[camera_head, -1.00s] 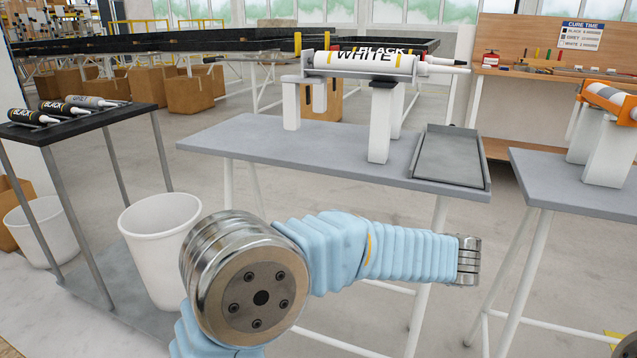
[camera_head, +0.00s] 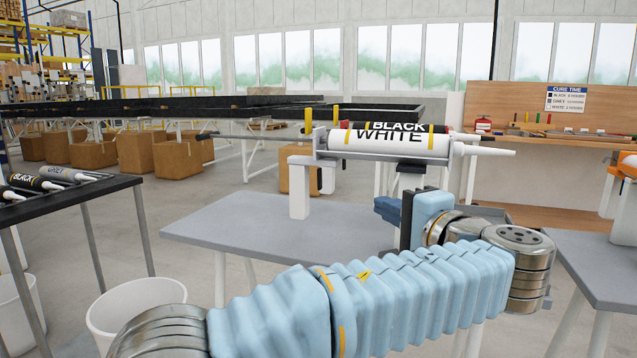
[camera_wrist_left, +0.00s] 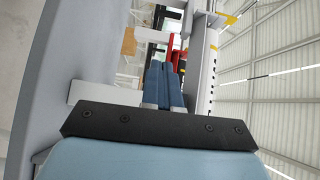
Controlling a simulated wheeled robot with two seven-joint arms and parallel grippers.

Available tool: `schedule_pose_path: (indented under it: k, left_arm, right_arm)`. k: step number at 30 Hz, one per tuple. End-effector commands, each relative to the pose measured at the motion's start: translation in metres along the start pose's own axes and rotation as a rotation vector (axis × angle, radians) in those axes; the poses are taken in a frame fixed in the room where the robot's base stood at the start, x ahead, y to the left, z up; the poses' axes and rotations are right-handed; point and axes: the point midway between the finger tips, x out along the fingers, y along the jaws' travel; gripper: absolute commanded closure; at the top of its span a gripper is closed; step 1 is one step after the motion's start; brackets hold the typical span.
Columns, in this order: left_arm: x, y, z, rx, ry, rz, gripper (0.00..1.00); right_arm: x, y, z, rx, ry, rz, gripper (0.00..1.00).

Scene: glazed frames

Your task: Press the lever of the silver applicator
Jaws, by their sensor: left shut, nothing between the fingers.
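The silver applicator (camera_head: 320,142) lies across white posts on a grey table in the head view, with a cartridge marked WHITE (camera_head: 388,141) in it. Its rod sticks out left and its nozzle points right. I cannot make out its lever clearly. My left gripper (camera_head: 384,208) is below the cartridge, in front of the right post, with its fingers pointing left. In the left wrist view its blue fingers (camera_wrist_left: 164,78) are together and empty. The applicator's pale frame (camera_wrist_left: 197,72) runs just right of them there. My right gripper is not in view.
The grey table (camera_head: 270,225) has bare room left of my gripper. A grey tray (camera_head: 495,213) is partly hidden behind my arm. An orange applicator (camera_head: 627,166) is at the right edge. A dark side table (camera_head: 75,203) with cartridges and a white bin (camera_head: 130,300) are at left.

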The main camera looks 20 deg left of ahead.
Motion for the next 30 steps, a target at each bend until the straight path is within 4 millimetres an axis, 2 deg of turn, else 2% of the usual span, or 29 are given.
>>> schedule_pose_path:
  k: [11, 16, 20, 30]
  left_arm:
    - [0.000, 0.001, -0.001, 0.002, 0.002, 0.001, 1.00]
    - [0.009, 0.000, 0.000, 0.002, -0.001, 0.002, 1.00]
    - [0.030, 0.000, 0.000, 0.002, -0.003, 0.002, 1.00]
    - [0.102, -0.001, 0.000, 0.002, -0.003, 0.002, 1.00]
  right_arm:
    - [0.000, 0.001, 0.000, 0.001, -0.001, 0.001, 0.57]
    - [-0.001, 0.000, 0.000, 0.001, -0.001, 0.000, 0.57]
    - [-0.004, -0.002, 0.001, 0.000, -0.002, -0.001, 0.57]
    - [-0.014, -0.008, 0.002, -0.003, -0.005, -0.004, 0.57]
